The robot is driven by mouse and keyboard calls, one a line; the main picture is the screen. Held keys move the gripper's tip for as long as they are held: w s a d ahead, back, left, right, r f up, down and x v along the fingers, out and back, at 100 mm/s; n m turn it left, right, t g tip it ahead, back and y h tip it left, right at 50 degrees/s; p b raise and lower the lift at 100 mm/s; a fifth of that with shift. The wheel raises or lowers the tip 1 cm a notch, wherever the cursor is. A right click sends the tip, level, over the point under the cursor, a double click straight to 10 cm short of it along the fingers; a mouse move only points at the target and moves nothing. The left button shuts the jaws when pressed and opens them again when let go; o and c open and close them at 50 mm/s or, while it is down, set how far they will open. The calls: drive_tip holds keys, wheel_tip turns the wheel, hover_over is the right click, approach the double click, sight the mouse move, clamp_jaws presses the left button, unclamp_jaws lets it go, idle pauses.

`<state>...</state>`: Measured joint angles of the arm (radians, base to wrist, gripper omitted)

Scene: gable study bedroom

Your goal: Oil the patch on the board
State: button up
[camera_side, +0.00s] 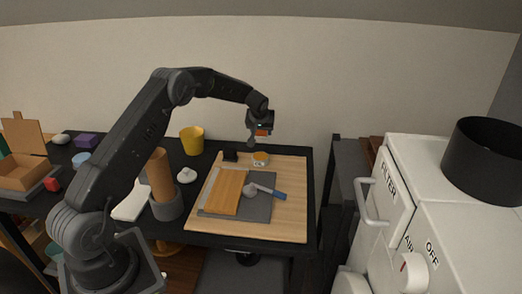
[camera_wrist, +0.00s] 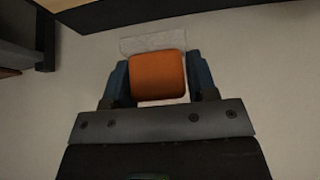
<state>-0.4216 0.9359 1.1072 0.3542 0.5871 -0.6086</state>
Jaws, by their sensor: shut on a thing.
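My gripper (camera_side: 259,130) hangs above the back edge of the light wooden work surface. In the wrist view my gripper (camera_wrist: 160,82) is shut on an orange block (camera_wrist: 158,76), with a pale pad (camera_wrist: 150,42) showing beyond it. The orange block also shows small in the side view (camera_side: 262,133). A small dish with orange-yellow contents (camera_side: 261,158) stands below, apart from the block. An orange-brown board (camera_side: 228,192) lies on a grey mat (camera_side: 256,208). I cannot make out a distinct patch on the board.
A blue-handled tool (camera_side: 268,191) lies across the mat, its pale head at the board's edge. A small black object (camera_side: 230,155) stands behind. A yellow cup (camera_side: 192,140) and a brown cylinder in a grey holder (camera_side: 166,206) are left. Free wood shows at right.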

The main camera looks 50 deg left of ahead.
sight(261, 155)
drive_tip(key=shift+f, duration=0.1)
drive_tip(key=shift+s+a+f, duration=0.1)
drive_tip(key=shift+a+f, duration=0.05)
drive_tip(key=shift+f, duration=3.35)
drive_tip(key=shift+f, duration=0.6)
drive_tip(key=shift+r, duration=3.55)
